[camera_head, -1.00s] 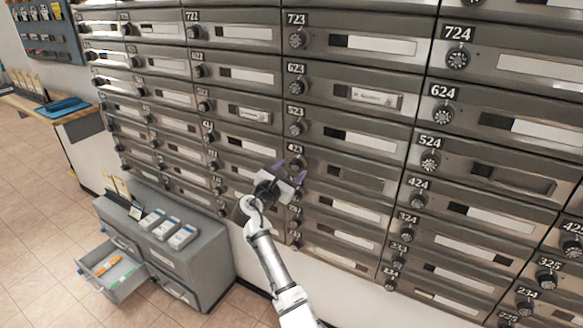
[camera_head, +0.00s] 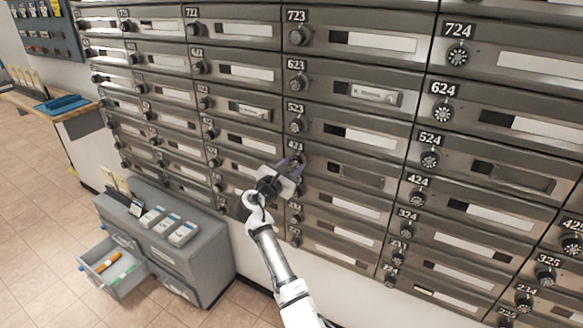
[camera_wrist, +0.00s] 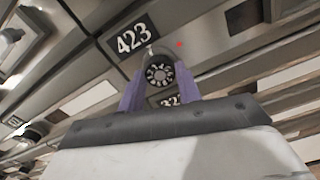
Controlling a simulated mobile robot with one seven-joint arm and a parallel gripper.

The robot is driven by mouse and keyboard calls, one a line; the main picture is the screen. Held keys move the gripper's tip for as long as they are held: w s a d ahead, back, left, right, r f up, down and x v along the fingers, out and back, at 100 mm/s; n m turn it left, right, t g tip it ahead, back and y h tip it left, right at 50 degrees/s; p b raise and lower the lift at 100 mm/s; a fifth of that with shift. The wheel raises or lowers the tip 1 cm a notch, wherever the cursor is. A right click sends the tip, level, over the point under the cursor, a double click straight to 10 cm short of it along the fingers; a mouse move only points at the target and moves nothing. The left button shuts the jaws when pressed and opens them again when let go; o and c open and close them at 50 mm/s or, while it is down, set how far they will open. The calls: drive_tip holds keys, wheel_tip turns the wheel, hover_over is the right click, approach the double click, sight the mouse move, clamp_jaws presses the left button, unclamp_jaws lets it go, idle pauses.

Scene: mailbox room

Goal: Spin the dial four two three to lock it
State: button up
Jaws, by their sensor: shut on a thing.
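The 423 dial (camera_wrist: 159,72) is a round black knob with pale marks, just below the 423 number plate (camera_wrist: 131,39) in the wrist view. My gripper (camera_wrist: 160,90) has its two purple fingers on either side of this dial, shut on it. In the head view my gripper (camera_head: 290,168) reaches the wall of boxes below the 423 label (camera_head: 296,146), and it largely hides the dial there. The 423 box door (camera_head: 355,176) is flush with the boxes around it. The dial's exact setting is too small to read.
Dials of neighbouring boxes, such as the 523 dial (camera_head: 297,125), stick out above and below. A grey cabinet (camera_head: 185,262) with an open drawer (camera_head: 112,270) stands at lower left. A wooden counter (camera_head: 45,108) is at far left. The tiled floor (camera_head: 45,220) is clear.

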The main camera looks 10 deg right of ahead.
drive_tip(key=shift+f, duration=0.1)
drive_tip(key=m+b, duration=0.2)
drive_tip(key=m, duration=0.1)
drive_tip(key=shift+f+m, duration=0.1)
drive_tip(key=shift+m, duration=0.3)
drive_tip(key=m+b, duration=0.4)
drive_tip(key=m, duration=0.1)
drive_tip(key=m+b, duration=0.3)
drive_tip(key=m, duration=0.1)
drive_tip(key=shift+m, duration=0.4)
drive_tip(key=m+b, duration=0.3)
drive_tip(key=m, duration=0.1)
drive_tip(key=shift+m, duration=0.3)
drive_tip(key=m+b, duration=0.3)
drive_tip(key=m, duration=0.1)
drive_tip(key=shift+m+b, duration=0.3)
drive_tip(key=shift+b, duration=0.05)
drive_tip(key=m+b, duration=0.2)
drive_tip(key=m, duration=0.1)
drive_tip(key=shift+m, duration=0.3)
drive_tip(key=m+b, duration=0.3)
drive_tip(key=m, duration=0.1)
drive_tip(key=shift+m, duration=0.3)
drive_tip(key=shift+m+b, duration=1)
drive_tip(key=shift+m, duration=0.8)
